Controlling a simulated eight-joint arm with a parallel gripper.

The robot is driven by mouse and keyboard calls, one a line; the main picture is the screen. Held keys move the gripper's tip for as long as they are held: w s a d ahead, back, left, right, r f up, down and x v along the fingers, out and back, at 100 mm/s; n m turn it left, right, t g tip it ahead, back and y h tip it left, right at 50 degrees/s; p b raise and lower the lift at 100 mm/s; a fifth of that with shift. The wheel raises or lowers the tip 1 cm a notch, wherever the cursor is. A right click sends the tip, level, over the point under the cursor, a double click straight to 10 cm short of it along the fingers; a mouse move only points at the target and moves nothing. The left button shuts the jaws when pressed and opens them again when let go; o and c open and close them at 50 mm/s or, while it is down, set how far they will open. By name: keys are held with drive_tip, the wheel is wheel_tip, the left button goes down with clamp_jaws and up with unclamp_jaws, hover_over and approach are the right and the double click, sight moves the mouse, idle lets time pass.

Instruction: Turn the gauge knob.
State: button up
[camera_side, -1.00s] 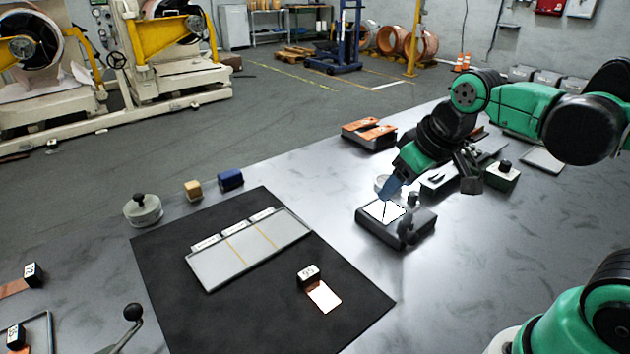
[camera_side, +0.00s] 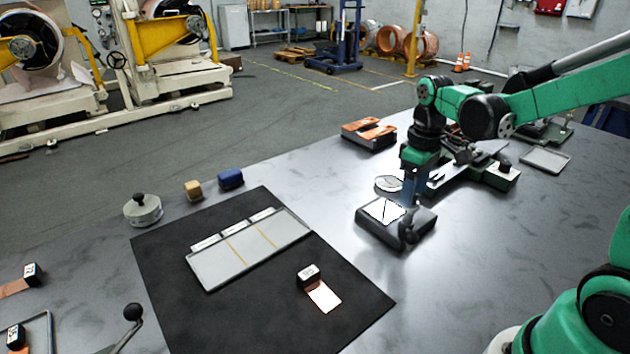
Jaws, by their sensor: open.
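The gauge (camera_side: 372,224) is a dark box with a bright white dial (camera_side: 384,210) and a thin dark needle. It lies on the metal table right of the black mat. Its dark knob (camera_side: 407,236) stands at the right side of the dial. My gripper (camera_side: 409,203) points straight down with its blue fingers just above or at the knob. The gripper is open. The fingertips partly cover the knob's top, and I cannot tell whether they touch it.
A round clear dish (camera_side: 388,184) stands just behind the gauge. A dark tray with copper strips (camera_side: 369,133) lies farther back. A green block with a black knob (camera_side: 503,174) is to the right. The black mat (camera_side: 185,305) holds a grey panel (camera_side: 248,250) and a "95" block (camera_side: 308,273).

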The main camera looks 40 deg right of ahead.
drive_tip(key=shift+f, duration=0.25)
clamp_jaws()
